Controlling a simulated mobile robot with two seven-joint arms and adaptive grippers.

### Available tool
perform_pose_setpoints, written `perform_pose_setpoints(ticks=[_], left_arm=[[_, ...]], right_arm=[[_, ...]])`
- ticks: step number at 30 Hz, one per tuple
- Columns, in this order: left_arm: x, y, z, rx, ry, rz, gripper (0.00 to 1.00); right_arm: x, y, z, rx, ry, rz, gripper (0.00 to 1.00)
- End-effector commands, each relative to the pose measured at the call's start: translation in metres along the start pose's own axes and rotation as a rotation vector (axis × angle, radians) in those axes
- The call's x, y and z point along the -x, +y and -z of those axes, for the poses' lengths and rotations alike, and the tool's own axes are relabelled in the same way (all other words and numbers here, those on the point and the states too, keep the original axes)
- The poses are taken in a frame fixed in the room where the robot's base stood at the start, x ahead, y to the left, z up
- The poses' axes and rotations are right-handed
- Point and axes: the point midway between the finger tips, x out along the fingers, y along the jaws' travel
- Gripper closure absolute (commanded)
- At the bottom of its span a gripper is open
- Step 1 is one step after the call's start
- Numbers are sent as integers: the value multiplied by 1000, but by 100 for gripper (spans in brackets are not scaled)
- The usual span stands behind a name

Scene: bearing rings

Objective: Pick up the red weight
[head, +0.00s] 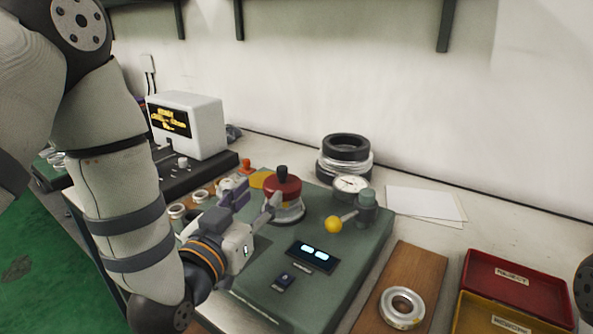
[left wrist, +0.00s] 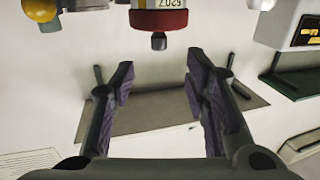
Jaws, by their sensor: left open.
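The red weight (head: 284,190) is a red disc with a black knob on top, sitting on a silver and white base on the green fixture plate (head: 350,262). In the left wrist view the red weight (left wrist: 158,21) appears upside down at the top, its knob pointing down, beyond and between the finger lines. My left gripper (head: 255,197) is open, just to the left of the weight; one finger overlaps the weight's left side in the head view. The left wrist view shows the open fingers (left wrist: 160,88) with nothing between them. My right gripper is not seen.
A yellow ball-ended lever (head: 334,224) and a dial gauge (head: 350,185) stand right of the weight. Stacked black and silver rings (head: 345,155) are behind. A bearing ring (head: 402,307) lies on a wooden board (head: 418,268). Red (head: 540,292) and yellow (head: 472,318) trays are at right.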

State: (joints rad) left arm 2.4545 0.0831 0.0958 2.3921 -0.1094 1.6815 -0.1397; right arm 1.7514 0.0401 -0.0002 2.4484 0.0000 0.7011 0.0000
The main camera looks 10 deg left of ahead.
Motion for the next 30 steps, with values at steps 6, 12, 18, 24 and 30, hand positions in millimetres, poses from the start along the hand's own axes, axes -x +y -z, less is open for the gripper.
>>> perform_pose_setpoints(ticks=[6, 12, 18, 24, 30], left_arm=[[-42, 0, -3, 0, 0, 0, 58], [-71, 0, -3, 1, -3, 0, 58], [-108, 3, -7, 0, -3, 1, 58], [-120, 3, -4, 0, -2, 0, 58], [-120, 3, -3, 0, -1, 0, 78]], right_arm=[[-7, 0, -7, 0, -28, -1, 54], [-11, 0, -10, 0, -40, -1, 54], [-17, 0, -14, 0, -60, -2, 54], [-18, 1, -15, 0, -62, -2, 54], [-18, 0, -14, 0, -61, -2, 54]])
